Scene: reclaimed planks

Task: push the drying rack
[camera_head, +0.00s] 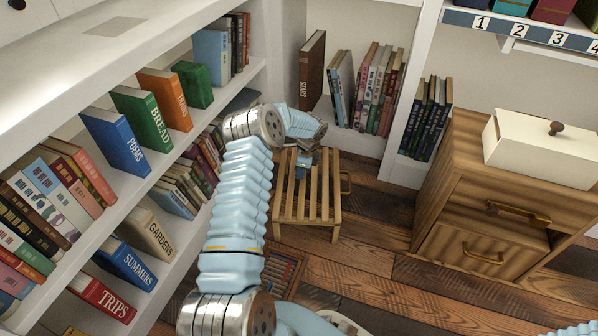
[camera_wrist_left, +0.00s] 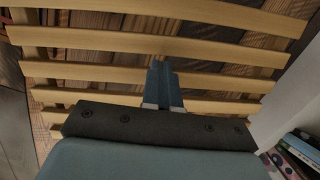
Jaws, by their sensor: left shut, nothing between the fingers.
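The drying rack (camera_head: 322,197) is a low frame of pale wooden slats on short legs. It stands on the plank floor in the middle of the head view, in front of the far bookcase. My left arm reaches out to its far left side. My left gripper (camera_head: 302,166) is shut and empty there, partly hidden by my own wrist. In the left wrist view the slats of the rack (camera_wrist_left: 130,75) run across the picture. The shut fingers (camera_wrist_left: 163,85) overlap them; I cannot tell whether they touch. My right gripper is not in view.
A tall white bookcase (camera_head: 165,165) full of books runs along the left. Another white bookcase stands behind the rack. A wooden drawer cabinet (camera_head: 475,200) with a cream box (camera_head: 535,150) on top stands at the right. Bare plank floor (camera_head: 375,235) lies between rack and cabinet.

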